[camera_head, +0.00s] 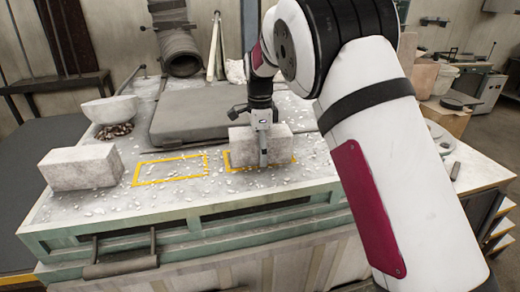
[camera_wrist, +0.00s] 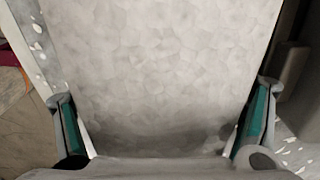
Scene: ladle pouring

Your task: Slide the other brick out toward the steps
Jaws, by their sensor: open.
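A pale grey brick (camera_head: 284,146) stands in the right yellow outline on the furnace top. My gripper (camera_head: 262,155) is over it, with a finger down in front of its near face. In the wrist view the brick (camera_wrist: 160,65) fills the middle, between the two green-padded fingers of my gripper (camera_wrist: 161,135). The fingers are open, one on each side of it; contact cannot be told. A second brick (camera_head: 82,167) lies at the left of the top, left of the empty left outline (camera_head: 170,170). The steps (camera_head: 504,222), with yellow edges, show at the lower right.
A flat grey lid (camera_head: 205,115) lies behind the outlines. A pale bowl (camera_head: 110,108) over dark lumps stands at the back left. White crumbs are scattered on the furnace top. A bench (camera_head: 468,168) stands at the right, partly hidden by my arm.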

